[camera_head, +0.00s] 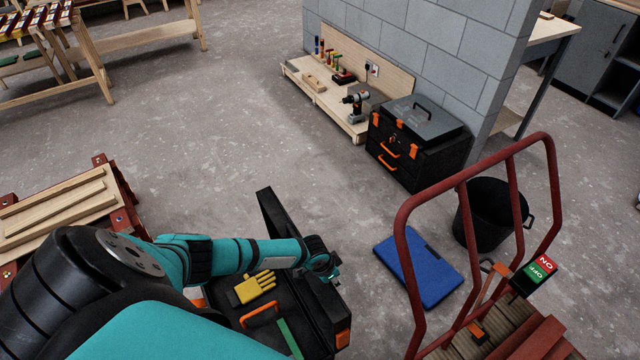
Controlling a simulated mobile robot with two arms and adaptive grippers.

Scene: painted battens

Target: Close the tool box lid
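The black tool box (222,302) stands open at the bottom centre of the head view. A yellow glove (254,287), an orange handle (260,314) and a green strip show in it. Its dark lid (272,214) appears to be the raised panel along the right side, with an orange latch near the bottom. My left arm reaches across the box from the left. My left gripper (328,268) is at the lid panel; whether it touches is unclear. Its fingers are too small and dark to tell open from shut. My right gripper is not in view.
A blue flat case (419,268) lies on the floor to the right, with a black bucket (487,216) behind it. A red tubular frame (402,235) stands at right. A closed black tool chest (420,140) is by the wall. Floor beyond the box is clear.

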